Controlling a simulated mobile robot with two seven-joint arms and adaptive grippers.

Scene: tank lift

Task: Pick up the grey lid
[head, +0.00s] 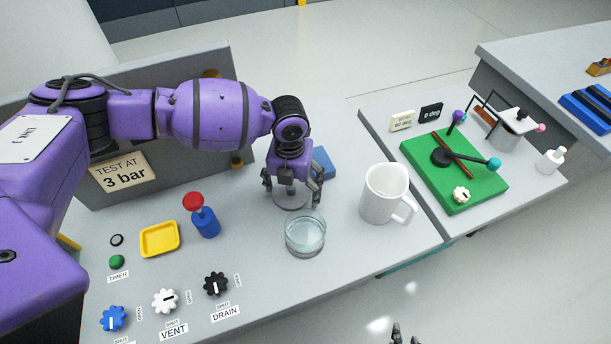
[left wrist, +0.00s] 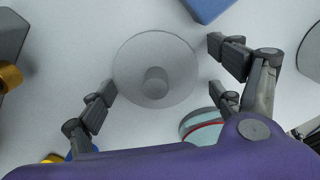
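The grey lid (head: 290,199) lies flat on the bench below my left gripper. In the left wrist view the lid (left wrist: 155,69) is a round grey disc with a darker round knob near its middle. My left gripper (head: 292,190) points down over it with fingers spread apart. In the left wrist view the fingers of the left gripper (left wrist: 165,85) stand on either side of the lid and hold nothing. In the head view the fingers partly cover the lid. Only dark fingertips of my right gripper (head: 405,337) show at the bottom edge.
A glass of water (head: 305,236) stands just in front of the lid, and a white mug (head: 384,194) to its right. A blue block (head: 322,164) lies close behind. A blue pump with red knob (head: 203,217) and a yellow tray (head: 160,239) are left.

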